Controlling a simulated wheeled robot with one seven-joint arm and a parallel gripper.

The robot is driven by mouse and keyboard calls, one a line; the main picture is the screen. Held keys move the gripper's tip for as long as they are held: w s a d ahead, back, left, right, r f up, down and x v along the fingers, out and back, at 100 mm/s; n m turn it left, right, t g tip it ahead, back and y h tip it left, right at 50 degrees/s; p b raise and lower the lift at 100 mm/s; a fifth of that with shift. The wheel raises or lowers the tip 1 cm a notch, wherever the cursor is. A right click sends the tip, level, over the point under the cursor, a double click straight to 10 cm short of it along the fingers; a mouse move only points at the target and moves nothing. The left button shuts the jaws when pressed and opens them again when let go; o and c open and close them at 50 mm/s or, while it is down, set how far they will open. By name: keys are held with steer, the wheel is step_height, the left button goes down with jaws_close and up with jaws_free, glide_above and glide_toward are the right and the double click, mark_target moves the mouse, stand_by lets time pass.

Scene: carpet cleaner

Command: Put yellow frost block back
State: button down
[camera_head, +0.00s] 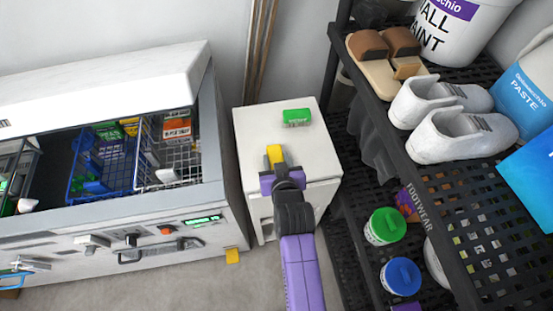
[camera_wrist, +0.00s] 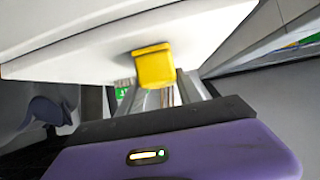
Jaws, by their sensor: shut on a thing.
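The yellow frost block (camera_head: 275,154) is at the tip of my gripper (camera_head: 277,166), over the front part of a small white cabinet's top (camera_head: 247,130). In the wrist view, the yellow frost block (camera_wrist: 153,66) is held between the fingertips of my gripper (camera_wrist: 155,88), beside a white surface. My gripper is shut on it. Whether the block touches the cabinet top cannot be told. A green block (camera_head: 297,117) lies at the back of the cabinet top. Left of it stands an open chest freezer (camera_head: 215,205) with wire baskets; a blue basket (camera_head: 75,185) holds several packages.
A black shelf rack (camera_head: 455,215) on the right carries white shoes (camera_head: 462,138), sandals, paint and paste containers, and lidded tubs. The freezer lid (camera_head: 120,80) is raised over the baskets. A small yellow piece (camera_head: 232,256) is at the freezer's lower right front.

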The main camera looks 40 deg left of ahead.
steer(key=shift+f, duration=0.1)
steer(key=c, duration=0.7)
jaws_free()
steer(key=v, duration=0.7)
steer(key=shift+s+d, duration=0.1)
steer(key=shift+d, duration=0.05)
steer(key=shift+s+d, duration=0.15)
